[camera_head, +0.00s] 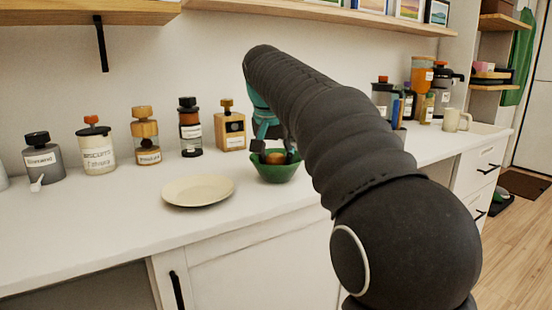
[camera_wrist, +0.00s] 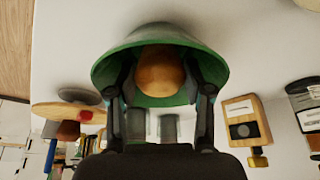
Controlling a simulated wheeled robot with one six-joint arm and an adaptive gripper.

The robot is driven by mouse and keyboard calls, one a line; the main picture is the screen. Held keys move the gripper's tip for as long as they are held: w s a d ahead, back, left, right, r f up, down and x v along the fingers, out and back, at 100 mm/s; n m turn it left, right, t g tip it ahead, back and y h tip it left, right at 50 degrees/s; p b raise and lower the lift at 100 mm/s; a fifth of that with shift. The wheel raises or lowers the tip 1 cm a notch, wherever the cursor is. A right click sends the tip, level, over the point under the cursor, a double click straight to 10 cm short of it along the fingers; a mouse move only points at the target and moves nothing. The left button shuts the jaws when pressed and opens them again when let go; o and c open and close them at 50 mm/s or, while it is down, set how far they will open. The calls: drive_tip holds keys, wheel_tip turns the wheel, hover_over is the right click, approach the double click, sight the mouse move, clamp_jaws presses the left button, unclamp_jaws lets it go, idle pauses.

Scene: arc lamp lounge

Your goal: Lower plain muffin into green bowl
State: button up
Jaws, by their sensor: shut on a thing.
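The plain muffin (camera_head: 275,157) is a small brown round shape at the mouth of the green bowl (camera_head: 276,174), which stands on the white counter. In the wrist view the muffin (camera_wrist: 160,72) sits between my two fingers, with the green bowl (camera_wrist: 122,56) around and behind it. My gripper (camera_head: 270,145) is over the bowl, fingers pointing down into it, shut on the muffin. I cannot tell whether the muffin touches the bowl's bottom. My arm hides the counter just right of the bowl.
An empty cream plate (camera_head: 198,191) lies left of the bowl. More jars and a cream mug (camera_head: 455,120) stand at the right. Bare counter (camera_head: 90,225) lies at the front left.

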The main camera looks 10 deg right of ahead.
drive_tip(key=shift+f, duration=0.4)
idle(0.4)
drive_tip(key=o, duration=1.2)
drive_tip(key=v, duration=1.1)
drive_tip(key=s+d+f+n, duration=0.1)
drive_tip(key=s+d+n, duration=0.1)
drive_tip(key=s, duration=0.4)
drive_tip(key=s+f+n+p, duration=0.1)
drive_tip(key=s+f, duration=0.6)
drive_tip(key=f, duration=0.1)
drive_tip(key=s+d+f+n+t+y+p, duration=0.1)
drive_tip(key=s+f, duration=0.6)
drive_tip(key=f, duration=0.2)
drive_tip(key=s+d+f+n+p, duration=0.1)
drive_tip(key=s+f, duration=0.7)
drive_tip(key=f, duration=0.1)
drive_tip(key=shift+s+t+y+p, duration=0.15)
drive_tip(key=shift+t+y+p, duration=0.15)
drive_tip(key=shift+y+p, duration=0.1)
